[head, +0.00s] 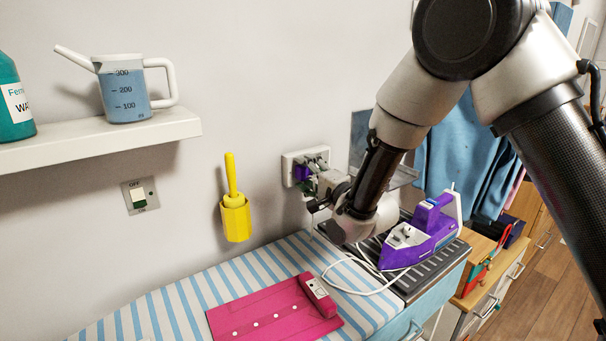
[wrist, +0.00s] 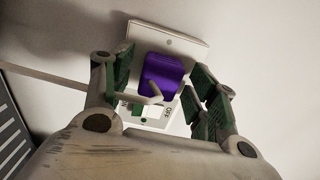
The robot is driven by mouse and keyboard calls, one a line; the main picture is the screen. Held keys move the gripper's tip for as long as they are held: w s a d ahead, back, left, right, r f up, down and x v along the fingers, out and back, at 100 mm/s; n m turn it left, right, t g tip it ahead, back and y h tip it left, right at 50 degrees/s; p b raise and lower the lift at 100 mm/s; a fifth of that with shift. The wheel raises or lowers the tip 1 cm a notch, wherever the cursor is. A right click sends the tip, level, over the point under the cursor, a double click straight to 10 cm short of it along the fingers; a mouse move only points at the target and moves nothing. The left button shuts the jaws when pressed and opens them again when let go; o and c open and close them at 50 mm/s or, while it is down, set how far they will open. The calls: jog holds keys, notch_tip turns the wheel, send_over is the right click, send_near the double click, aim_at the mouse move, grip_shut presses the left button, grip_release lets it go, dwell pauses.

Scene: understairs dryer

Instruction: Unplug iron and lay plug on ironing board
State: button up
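The purple plug (head: 301,173) sits in the white wall socket (head: 291,158). In the wrist view the plug (wrist: 162,75) is between the two green-padded fingers of my gripper (wrist: 163,85), which look apart from its sides. My gripper (head: 318,190) is open at the socket in the head view, and its fingertips partly hide the socket. The socket's switch (wrist: 157,111) shows below the plug. The purple and white iron (head: 423,232) rests on a dark ribbed surface, with a white cord (head: 343,288) looping beside it. The ironing board (head: 180,308) has blue and white stripes.
A pink folded cloth or case (head: 262,308) lies on the board. A yellow holder (head: 236,220) and a switch (head: 140,195) are on the wall. A shelf (head: 100,135) carries a measuring jug (head: 124,95) and a green bottle (head: 12,105). The board's left part is clear.

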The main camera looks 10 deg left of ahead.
aim_at(308, 174)
grip_shut()
jog(key=shift+v, duration=3)
